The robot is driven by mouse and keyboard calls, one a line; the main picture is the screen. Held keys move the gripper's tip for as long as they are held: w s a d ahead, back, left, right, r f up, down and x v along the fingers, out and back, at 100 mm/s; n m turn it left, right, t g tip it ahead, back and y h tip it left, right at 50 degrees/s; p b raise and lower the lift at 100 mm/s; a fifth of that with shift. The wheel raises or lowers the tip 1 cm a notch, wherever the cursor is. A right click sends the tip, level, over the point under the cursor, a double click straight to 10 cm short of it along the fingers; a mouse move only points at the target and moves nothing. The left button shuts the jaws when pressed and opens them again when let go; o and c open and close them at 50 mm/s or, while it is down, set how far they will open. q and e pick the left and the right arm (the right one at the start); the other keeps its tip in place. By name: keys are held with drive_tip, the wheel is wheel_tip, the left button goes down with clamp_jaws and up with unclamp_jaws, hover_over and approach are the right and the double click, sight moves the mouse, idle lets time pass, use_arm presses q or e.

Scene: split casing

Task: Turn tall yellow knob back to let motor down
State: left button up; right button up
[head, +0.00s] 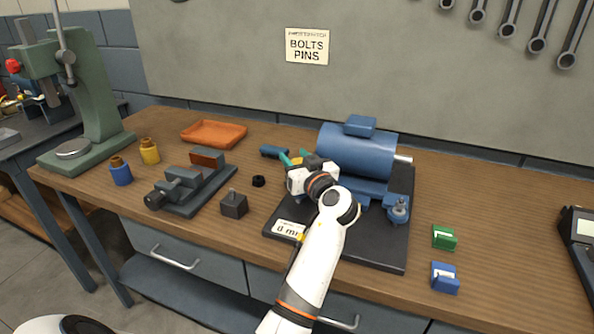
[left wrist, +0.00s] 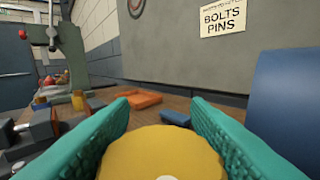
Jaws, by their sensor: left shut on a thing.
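The yellow knob (left wrist: 160,152) fills the lower middle of the left wrist view, its round top between two teal fingers. My left gripper (head: 294,158) is shut on it; it also shows in the left wrist view (left wrist: 161,108). Whether the motor is raised or resting cannot be told. My right gripper is out of view.
A small blue knobbed part (head: 398,212) stands at the plate's right. A grey vise (head: 190,188), a dark block (head: 234,205) and an orange tray (head: 214,133) are to the left. Green (head: 444,237) and blue (head: 445,278) holders lie right. The bench's right middle is clear.

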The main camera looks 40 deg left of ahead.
use_arm(q)
drive_tip(key=shift+r, duration=0.45)
drive_tip(key=o, duration=1)
drive_tip(key=shift+d+f, duration=0.1)
drive_tip(key=shift+f, duration=0.1)
drive_tip(key=shift+f, duration=0.1)
